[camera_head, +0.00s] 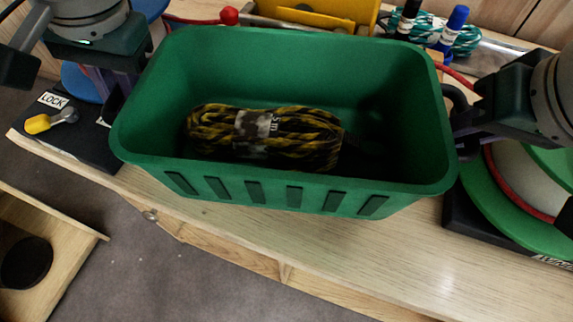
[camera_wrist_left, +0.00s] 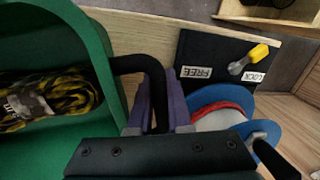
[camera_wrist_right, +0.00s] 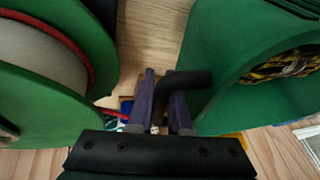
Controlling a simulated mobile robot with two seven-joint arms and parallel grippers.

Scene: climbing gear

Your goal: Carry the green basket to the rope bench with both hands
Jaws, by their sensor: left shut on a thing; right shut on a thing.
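The green basket (camera_head: 290,190) is in the middle of the head view, over a wooden bench (camera_head: 290,237). I cannot tell whether its base touches the bench. A yellow and black rope bundle (camera_head: 300,138) with a paper band lies inside it. My left gripper (camera_wrist_left: 160,105) is shut on the basket's black left handle (camera_wrist_left: 150,68). My right gripper (camera_wrist_right: 160,100) is shut on the black right handle (camera_wrist_right: 185,83). In the head view the left fingers show partly beside the basket's left wall, and the right arm hides most of the right grip.
A green reel (camera_head: 510,200) stands close on the right. A black plate with a LOCK label and yellow lever (camera_head: 38,124) is at the left, beside a blue reel (camera_wrist_left: 215,105). A yellow holder (camera_head: 320,12), markers (camera_head: 455,22) and teal rope (camera_head: 468,38) are behind.

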